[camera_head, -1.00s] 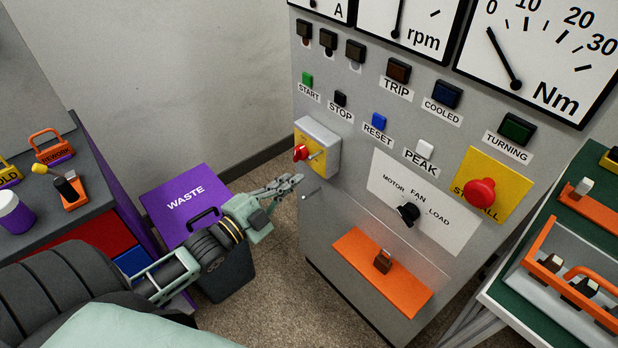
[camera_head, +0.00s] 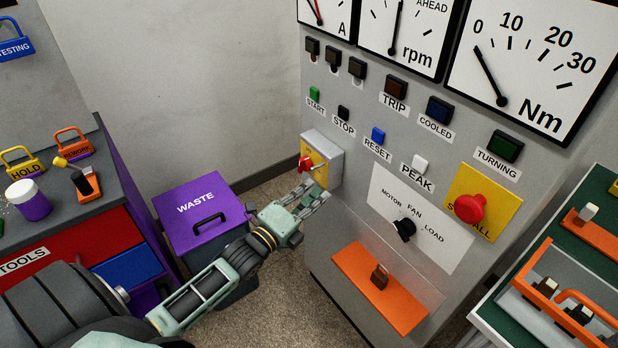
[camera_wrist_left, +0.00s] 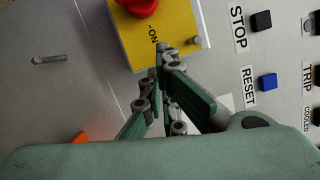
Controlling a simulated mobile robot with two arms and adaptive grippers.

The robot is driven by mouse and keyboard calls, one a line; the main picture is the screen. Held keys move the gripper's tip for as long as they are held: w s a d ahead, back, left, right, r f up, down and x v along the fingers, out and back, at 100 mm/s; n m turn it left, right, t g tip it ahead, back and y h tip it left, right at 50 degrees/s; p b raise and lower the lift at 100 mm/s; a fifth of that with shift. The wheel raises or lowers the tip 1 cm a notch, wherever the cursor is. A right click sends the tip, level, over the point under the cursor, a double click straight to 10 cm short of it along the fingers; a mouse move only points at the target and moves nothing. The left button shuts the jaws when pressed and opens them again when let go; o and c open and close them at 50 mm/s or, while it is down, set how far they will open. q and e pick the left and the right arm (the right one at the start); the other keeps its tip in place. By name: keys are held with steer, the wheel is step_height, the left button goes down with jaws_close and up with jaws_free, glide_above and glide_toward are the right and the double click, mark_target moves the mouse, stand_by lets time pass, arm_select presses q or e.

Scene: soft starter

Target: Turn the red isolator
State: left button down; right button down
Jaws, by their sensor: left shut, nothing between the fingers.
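The red isolator (camera_head: 306,163) is a red knob on a yellow plate (camera_head: 321,172), on a grey box at the left edge of the grey control panel. In the left wrist view the red knob (camera_wrist_left: 140,6) is cut off at the top edge, above the "ON" mark on the yellow plate (camera_wrist_left: 185,38). My left gripper (camera_head: 322,194) is shut and empty, just below the knob. In the wrist view its fingertips (camera_wrist_left: 163,55) overlap the lower edge of the yellow plate. I cannot tell whether they touch it. My right gripper is not in view.
The panel has push buttons, lamps, gauges, a black selector (camera_head: 404,229), a red stop button (camera_head: 470,208) and an orange shelf (camera_head: 372,292). A purple waste bin (camera_head: 200,212) stands left of the panel. Workbenches flank both sides. A small metal peg (camera_wrist_left: 49,60) sticks out near the plate.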

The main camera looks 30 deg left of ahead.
mark_target(319, 169)
arm_select(q)
steer(key=shift+w+d+r, duration=0.1)
steer(key=shift+w+r, duration=0.05)
steer(key=shift+w, duration=0.85)
steer(key=a, duration=0.1)
steer(key=w+a, duration=0.1)
steer(key=a, duration=0.1)
steer(key=shift+w+r, duration=0.1)
steer(key=shift+r, duration=0.1)
steer(key=shift+w+a+r, duration=0.1)
steer(key=shift+w+a, duration=0.05)
steer(key=shift+a, duration=0.15)
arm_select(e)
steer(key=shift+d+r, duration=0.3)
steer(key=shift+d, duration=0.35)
arm_select(q)
steer(key=shift+p, duration=0.3)
steer(key=shift+w+a+r+n+p, duration=0.2)
steer(key=shift+a+r+n+p, duration=0.25)
steer(key=shift+r+n+p, duration=0.45)
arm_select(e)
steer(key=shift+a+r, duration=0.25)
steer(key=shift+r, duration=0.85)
arm_select(q)
steer(key=shift+f, duration=0.2)
